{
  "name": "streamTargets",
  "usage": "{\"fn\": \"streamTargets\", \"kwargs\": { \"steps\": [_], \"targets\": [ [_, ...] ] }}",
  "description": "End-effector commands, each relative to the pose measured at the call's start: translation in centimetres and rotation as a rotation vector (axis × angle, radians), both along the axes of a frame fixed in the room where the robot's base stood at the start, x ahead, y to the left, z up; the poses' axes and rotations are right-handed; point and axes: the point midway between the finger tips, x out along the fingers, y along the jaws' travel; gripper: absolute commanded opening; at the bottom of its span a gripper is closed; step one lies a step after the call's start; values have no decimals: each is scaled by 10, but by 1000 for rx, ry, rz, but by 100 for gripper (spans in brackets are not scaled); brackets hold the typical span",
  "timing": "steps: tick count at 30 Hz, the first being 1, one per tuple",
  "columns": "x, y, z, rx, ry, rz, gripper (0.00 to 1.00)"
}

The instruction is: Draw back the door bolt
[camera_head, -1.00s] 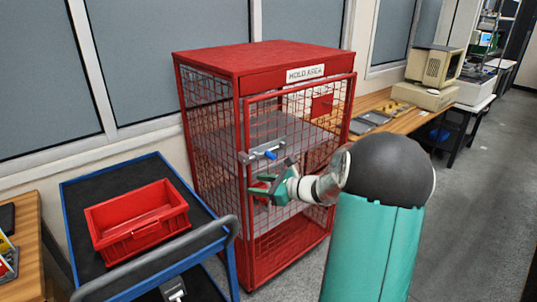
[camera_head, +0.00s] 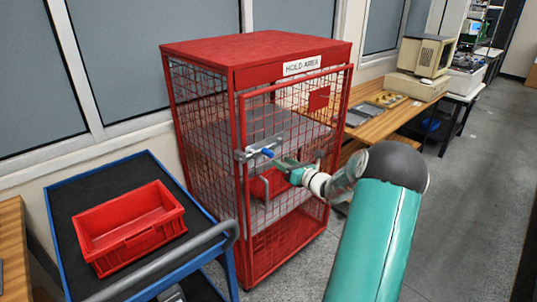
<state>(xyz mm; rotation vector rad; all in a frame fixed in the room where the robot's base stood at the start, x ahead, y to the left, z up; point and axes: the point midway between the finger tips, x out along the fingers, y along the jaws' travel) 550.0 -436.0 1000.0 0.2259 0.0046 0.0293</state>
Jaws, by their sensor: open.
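My gripper (camera_head: 279,161) is open. Its fingertips are close to the right of the blue knob, at about its height. I cannot tell whether they touch it. My teal arm comes in from the lower right and covers part of the door.
A blue-framed trolley (camera_head: 66,247) with a red bin (camera_head: 128,226) stands to the left of the cage. A wooden bench (camera_head: 383,121) with an old computer (camera_head: 424,56) runs behind on the right. The grey floor (camera_head: 470,200) at right is clear.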

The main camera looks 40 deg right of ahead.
Motion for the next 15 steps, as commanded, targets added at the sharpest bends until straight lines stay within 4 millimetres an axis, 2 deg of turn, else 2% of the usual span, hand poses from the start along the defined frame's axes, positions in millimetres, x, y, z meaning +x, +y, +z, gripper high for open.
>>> {"fn": "streamTargets", "kwargs": {
  "steps": [3,9,15],
  "targets": [
    [25,0,0,0,-1,1,45],
    [63,1,0,-1,0,1,45],
    [83,1,0,-1,0,-1,45]
  ]
}}
